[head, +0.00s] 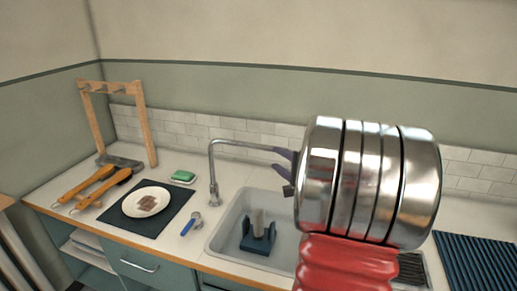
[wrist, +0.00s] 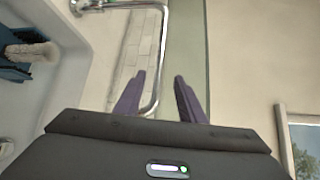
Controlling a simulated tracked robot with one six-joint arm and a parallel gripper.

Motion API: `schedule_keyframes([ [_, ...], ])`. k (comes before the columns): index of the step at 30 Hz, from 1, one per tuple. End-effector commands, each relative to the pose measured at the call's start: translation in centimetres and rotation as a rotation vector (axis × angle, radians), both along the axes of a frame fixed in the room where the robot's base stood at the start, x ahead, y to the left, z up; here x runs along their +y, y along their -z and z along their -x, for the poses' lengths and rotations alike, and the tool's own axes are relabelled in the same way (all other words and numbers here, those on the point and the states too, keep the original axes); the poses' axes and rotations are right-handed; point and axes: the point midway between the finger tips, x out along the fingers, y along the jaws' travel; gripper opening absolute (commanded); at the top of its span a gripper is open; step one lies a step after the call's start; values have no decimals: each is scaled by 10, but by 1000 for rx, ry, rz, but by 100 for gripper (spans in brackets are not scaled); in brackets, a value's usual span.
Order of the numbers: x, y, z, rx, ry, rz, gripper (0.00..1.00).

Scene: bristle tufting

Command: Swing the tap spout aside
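The chrome tap (head: 213,190) stands behind the sink's left end. Its spout (head: 243,145) rises, bends and reaches right over the sink to my gripper. My gripper (head: 276,160) has dark purple fingers and is at the spout's far end. In the wrist view my gripper (wrist: 159,78) is open, its fingers apart. The spout (wrist: 163,40) runs down into the space between them, its bent tip near the left finger. I cannot tell whether they touch. My silver and red arm hides part of the sink in the head view.
The sink (head: 222,232) holds a blue stand (head: 258,243) with a pale upright piece. A ribbed blue mat (head: 478,265) lies right.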

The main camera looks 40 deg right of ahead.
Motion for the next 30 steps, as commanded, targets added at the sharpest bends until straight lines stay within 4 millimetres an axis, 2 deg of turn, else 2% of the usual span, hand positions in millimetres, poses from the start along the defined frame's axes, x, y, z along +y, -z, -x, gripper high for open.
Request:
schedule_keyframes([
  [8, -3, 2, -12, 1, -2, 0, 36],
  [30, -33, 17, -114, 1, -3, -1, 36],
])
